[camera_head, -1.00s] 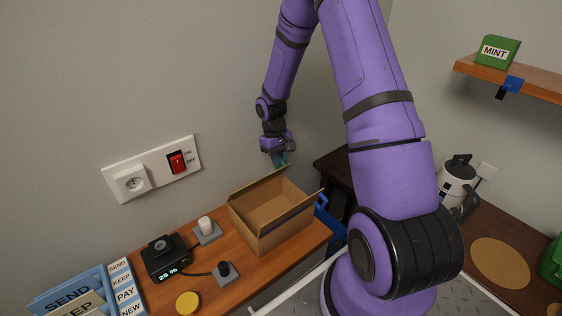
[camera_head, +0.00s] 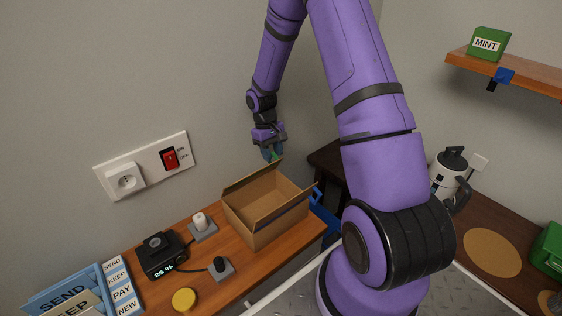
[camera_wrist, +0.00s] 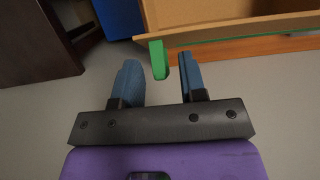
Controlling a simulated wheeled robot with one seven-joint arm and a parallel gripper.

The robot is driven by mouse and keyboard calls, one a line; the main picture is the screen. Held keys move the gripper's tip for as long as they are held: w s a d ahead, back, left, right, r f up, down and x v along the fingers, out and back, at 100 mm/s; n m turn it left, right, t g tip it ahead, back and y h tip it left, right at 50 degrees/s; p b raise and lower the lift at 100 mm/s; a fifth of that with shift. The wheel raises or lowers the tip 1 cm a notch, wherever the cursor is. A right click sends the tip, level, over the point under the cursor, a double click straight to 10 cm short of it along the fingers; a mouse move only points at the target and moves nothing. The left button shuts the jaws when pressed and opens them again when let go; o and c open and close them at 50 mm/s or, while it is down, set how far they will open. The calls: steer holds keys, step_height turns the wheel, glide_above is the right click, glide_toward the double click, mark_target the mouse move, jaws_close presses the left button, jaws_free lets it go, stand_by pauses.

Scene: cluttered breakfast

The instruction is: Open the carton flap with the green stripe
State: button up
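The open-topped brown carton (camera_head: 265,228) stands on the wooden counter. A flap (camera_head: 250,180) stands up along its back left side. Another flap with a dark stripe (camera_head: 283,213) is on its front right side. In the wrist view, a green stripe (camera_wrist: 240,40) runs along the edge of the carton part (camera_wrist: 225,20), and a green tab (camera_wrist: 158,60) sticks out from it. My gripper (camera_head: 272,153) is at the carton's far corner, by the wall. Its two blue fingers are apart, one on each side of the tab, with gaps visible.
A black device with a display (camera_head: 160,256), two small knobbed blocks (camera_head: 202,227) and a yellow disc (camera_head: 184,299) lie left of the carton. A blue object (camera_head: 322,218) is at its right. A wall switch (camera_head: 170,159) is left of my gripper.

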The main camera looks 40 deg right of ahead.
step_height(320, 180, up, 3)
steer(key=shift+f, duration=0.1)
steer(key=s+a, duration=0.2)
steer(key=s, duration=0.5)
steer(key=s+a+r, duration=0.1)
steer(key=s+a, duration=0.1)
steer(key=s, duration=0.6)
steer(key=shift+s+a+r, duration=0.2)
steer(key=shift+r, duration=0.05)
steer(key=shift+c, duration=0.4)
